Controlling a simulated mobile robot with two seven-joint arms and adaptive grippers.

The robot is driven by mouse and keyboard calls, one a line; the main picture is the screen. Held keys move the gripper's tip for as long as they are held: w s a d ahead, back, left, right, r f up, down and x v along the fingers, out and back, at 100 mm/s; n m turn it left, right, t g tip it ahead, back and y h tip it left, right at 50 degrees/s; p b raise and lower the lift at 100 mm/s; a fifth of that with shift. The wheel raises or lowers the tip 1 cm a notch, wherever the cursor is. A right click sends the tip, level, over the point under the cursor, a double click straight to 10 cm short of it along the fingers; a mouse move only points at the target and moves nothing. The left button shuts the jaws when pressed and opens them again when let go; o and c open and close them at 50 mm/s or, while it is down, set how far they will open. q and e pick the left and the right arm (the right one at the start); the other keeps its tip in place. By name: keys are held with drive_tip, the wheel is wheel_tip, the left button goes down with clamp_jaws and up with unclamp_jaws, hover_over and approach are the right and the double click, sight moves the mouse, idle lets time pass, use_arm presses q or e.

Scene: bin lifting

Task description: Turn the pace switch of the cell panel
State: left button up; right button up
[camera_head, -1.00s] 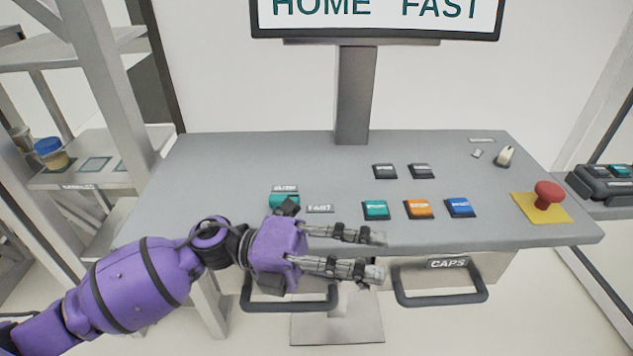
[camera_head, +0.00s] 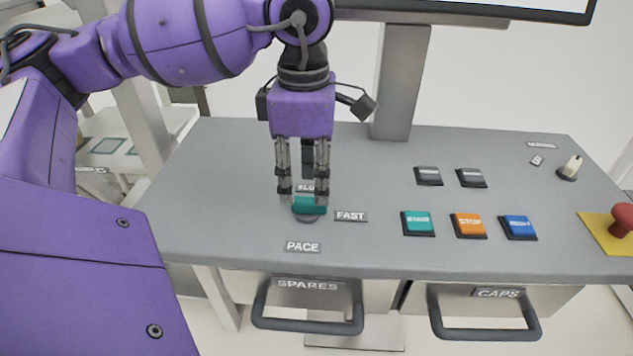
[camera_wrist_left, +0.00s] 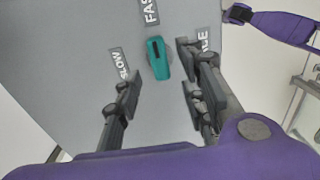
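The pace switch is a teal knob (camera_head: 309,206) on the grey panel top, between the SLOW, FAST and PACE labels. In the left wrist view the knob (camera_wrist_left: 158,60) lies lengthwise, with a dark mark at its end toward the FAST label (camera_wrist_left: 150,10). My left gripper (camera_head: 304,190) points down right over the knob. In the wrist view its fingers (camera_wrist_left: 160,88) are spread, one on the SLOW side and two on the PACE side, with the knob between and no clear contact. The fingers partly hide the SLOW label. My right gripper is out of view.
Teal, orange (camera_head: 468,225) and blue buttons sit right of the knob, with two dark ones behind. A red mushroom button (camera_head: 622,220) on a yellow plate and a small pale-tipped switch (camera_head: 571,167) are farther right. Drawer handles (camera_head: 307,322) stick out below the front edge. The display post (camera_head: 400,85) rises behind.

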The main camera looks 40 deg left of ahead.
sight(307, 200)
use_arm(q)
drive_tip(key=shift+f, duration=2.1)
clamp_jaws()
